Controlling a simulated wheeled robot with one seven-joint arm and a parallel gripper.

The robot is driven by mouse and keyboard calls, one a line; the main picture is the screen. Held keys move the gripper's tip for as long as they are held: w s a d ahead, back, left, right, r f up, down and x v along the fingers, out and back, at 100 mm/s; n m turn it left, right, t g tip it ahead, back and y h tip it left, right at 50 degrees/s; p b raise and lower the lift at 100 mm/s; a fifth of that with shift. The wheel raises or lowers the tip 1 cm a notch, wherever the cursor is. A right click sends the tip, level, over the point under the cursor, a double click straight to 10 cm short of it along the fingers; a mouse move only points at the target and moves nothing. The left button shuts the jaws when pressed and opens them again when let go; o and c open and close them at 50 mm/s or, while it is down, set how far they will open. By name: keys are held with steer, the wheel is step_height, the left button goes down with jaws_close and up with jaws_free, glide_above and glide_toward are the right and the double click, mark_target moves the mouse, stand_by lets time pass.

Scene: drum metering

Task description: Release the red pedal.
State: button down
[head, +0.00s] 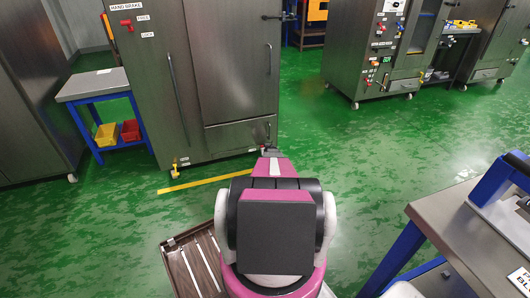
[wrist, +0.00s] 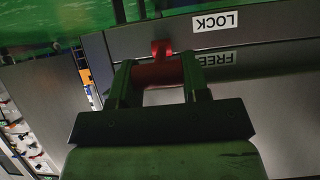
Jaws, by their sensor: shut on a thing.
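The red pedal (wrist: 162,73) shows in the wrist view between the fingers of my gripper (wrist: 157,80), which are shut on it. A short red stem rises above it, against the metal of the cabinet. Upside-down labels beside it read LOCK (wrist: 215,21) and FREE (wrist: 212,61); the pedal's stem is level with the space between them. In the head view my gripper (head: 269,151) is small, at the lower right corner of the large steel cabinet (head: 222,60). The pedal itself is largely hidden there by my arm.
A yellow pedal (head: 175,171) is at the cabinet's lower left, and a red hand brake lever (head: 106,25) at its upper left. A yellow floor line (head: 205,184) runs in front. A grey bench (head: 470,235) is at the right. Green floor is clear between.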

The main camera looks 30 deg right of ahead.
steer(key=shift+w+r+g, duration=0.1)
steer(key=shift+r+g, duration=0.2)
steer(key=shift+g, duration=0.3)
stand_by(0.3)
steer(key=c, duration=0.6)
jaws_free()
steer(key=v, duration=1)
steer(key=shift+s+r, duration=0.25)
steer(key=shift+s, duration=0.1)
